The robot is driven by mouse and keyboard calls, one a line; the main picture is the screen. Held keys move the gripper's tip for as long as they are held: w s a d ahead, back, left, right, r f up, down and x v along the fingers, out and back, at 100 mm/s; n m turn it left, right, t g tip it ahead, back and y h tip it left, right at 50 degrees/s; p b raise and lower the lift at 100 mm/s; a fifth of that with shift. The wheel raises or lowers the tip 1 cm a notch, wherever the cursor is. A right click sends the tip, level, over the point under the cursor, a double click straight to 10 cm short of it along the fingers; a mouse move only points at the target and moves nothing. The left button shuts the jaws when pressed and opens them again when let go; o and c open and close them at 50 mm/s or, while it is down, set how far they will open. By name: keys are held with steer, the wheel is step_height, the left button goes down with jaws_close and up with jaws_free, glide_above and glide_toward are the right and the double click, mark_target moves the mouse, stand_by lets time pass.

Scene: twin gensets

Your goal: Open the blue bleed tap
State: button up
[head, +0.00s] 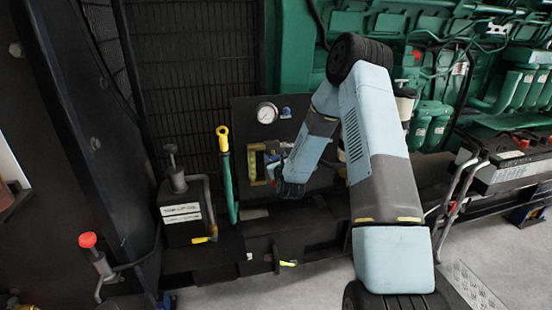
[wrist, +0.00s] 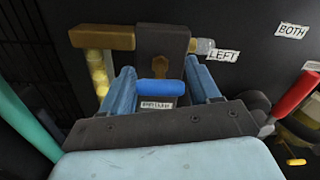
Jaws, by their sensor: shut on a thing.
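The blue bleed tap (wrist: 160,87) shows in the wrist view as a short blue handle lying crosswise in front of a dark block (wrist: 162,55). A small label sits just below it, too small to read surely. My gripper (wrist: 161,86) has its two blue fingers at the left and right ends of this handle and is shut on it. In the head view my gripper (head: 280,176) is low at the black panel (head: 246,108), where my arm hides the tap.
A brass piece (wrist: 100,37) and yellow sight bowl (wrist: 98,70) are at upper left in the wrist view. A red lever (wrist: 297,92) is at right, near the labels LEFT (wrist: 222,56) and BOTH (wrist: 291,31). A gauge (head: 266,112) and yellow-topped green dipstick (head: 226,165) stand nearby.

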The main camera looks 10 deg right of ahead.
steer(key=n, duration=0.6)
steer(key=shift+d, duration=0.15)
steer(key=n, duration=0.5)
steer(key=shift+n, duration=0.4)
steer(key=n, duration=0.5)
steer(key=shift+s+f, duration=0.1)
steer(key=n, duration=0.5)
steer(key=shift+n, duration=0.4)
steer(key=shift+f, duration=0.1)
steer(key=o, duration=0.8)
steer(key=shift+o, duration=0.6)
steer(key=s, duration=1.3)
steer(key=shift+s, duration=0.35)
